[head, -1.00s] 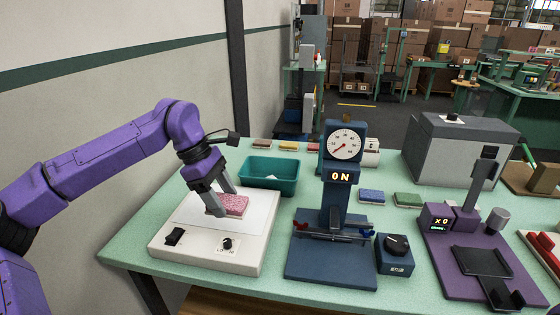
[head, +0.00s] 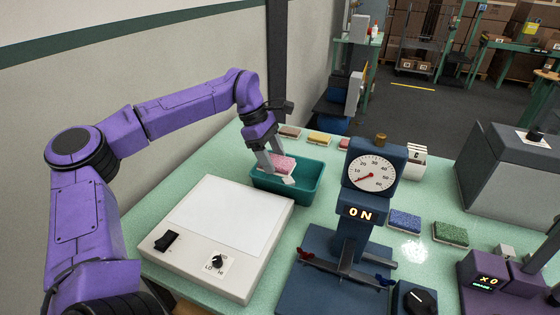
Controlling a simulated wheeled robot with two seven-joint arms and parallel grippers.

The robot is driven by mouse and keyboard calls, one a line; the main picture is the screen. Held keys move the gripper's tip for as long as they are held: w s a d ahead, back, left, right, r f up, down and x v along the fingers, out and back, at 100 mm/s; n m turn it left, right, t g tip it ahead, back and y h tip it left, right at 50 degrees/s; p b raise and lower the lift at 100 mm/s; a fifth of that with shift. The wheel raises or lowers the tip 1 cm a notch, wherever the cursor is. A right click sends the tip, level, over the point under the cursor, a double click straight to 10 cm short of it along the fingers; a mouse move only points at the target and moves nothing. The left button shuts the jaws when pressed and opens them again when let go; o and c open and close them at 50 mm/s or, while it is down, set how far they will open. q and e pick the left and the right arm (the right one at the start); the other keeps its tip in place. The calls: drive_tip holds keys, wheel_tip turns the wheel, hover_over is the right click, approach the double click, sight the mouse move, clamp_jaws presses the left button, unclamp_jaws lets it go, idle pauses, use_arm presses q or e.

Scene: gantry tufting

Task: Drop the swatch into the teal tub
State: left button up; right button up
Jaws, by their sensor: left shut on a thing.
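The pink swatch (head: 283,163) is held between the fingers of my left gripper (head: 279,168). The gripper is shut on it, pointing down, over the teal tub (head: 311,190). The swatch appears above the tub's left and back part, near rim height. A small white piece (head: 288,180) shows just under the swatch, at the tub; I cannot tell whether it is part of the swatch's backing or a separate thing. My right gripper is not in view.
A white light plate (head: 225,220) with a switch and dial stands in front of the tub. A blue gauge stand (head: 352,240) reading ON is close to the tub's right. Blue (head: 405,220) and green (head: 451,234) swatches lie farther right. Several more lie behind the tub.

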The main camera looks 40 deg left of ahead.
use_arm(q)
drive_tip(key=shift+w+a+f+p, duration=0.25)
drive_tip(key=shift+w+a, duration=0.15)
drive_tip(key=shift+w, duration=0.15)
drive_tip(key=shift+w+a+f+p, duration=0.1)
drive_tip(key=shift+w+a+p, duration=0.1)
drive_tip(key=shift+w+a, duration=0.3)
drive_tip(key=w+a+f, duration=0.1)
drive_tip(key=f, duration=0.2)
drive_tip(key=w+f+p, duration=0.1)
drive_tip(key=w+f, duration=0.1)
drive_tip(key=f, duration=0.1)
drive_tip(key=w+a+f+p, duration=0.1)
drive_tip(key=w+f, duration=0.1)
drive_tip(key=f, duration=0.1)
drive_tip(key=shift+a+f, duration=0.3)
drive_tip(key=shift+f, duration=0.1)
drive_tip(key=shift+w+f, duration=0.15)
drive_tip(key=shift+f, duration=0.05)
drive_tip(key=o, duration=1)
drive_tip(key=shift+r, duration=0.1)
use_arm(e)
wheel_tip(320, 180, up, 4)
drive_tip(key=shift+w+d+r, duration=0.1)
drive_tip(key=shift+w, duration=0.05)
use_arm(q)
drive_tip(key=shift+r, duration=0.1)
